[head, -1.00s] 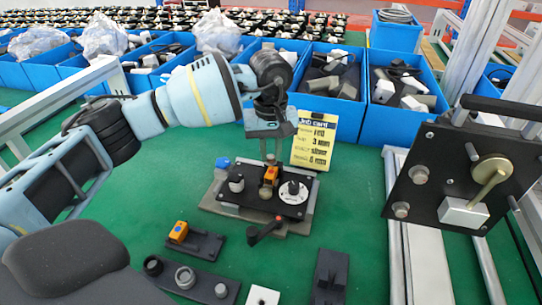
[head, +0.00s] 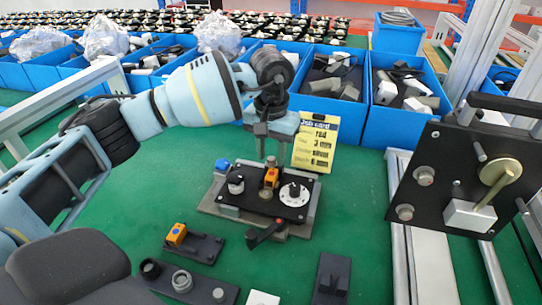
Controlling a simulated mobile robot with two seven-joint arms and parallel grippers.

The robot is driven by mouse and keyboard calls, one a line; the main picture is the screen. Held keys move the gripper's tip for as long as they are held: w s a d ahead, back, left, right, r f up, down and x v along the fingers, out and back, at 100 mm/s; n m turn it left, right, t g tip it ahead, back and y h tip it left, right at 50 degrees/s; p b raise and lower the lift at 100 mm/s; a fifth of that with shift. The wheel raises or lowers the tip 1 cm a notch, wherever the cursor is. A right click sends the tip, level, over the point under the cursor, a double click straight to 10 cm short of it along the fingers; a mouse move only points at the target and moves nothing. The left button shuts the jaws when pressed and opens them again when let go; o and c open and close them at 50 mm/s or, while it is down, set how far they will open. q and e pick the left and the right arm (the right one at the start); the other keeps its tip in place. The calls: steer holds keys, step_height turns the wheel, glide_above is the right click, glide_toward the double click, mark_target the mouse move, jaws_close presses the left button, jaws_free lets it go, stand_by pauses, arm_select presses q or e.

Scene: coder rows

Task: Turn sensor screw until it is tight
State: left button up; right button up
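An orange sensor (head: 271,176) stands upright on a black plate (head: 262,203) in the middle of the green table. Its screw is too small to make out. My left gripper (head: 272,156) points down just above the sensor. Its two fingers look apart, with nothing seen between them. Whether the fingertips touch the sensor I cannot tell. My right gripper is not in view.
A silver knob (head: 236,185), a white dial (head: 294,194) and a black-handled lever (head: 265,234) sit around the sensor. A yellow job card (head: 315,142) stands behind. A black panel (head: 455,175) hangs at right.

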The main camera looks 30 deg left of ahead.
arm_select(q)
steer(key=shift+r+p, duration=1.2)
steer(key=shift+r, duration=1.2)
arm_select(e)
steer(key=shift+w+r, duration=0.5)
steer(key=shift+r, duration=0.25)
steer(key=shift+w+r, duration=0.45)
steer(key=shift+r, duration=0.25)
arm_select(q)
steer(key=shift+r, duration=0.1)
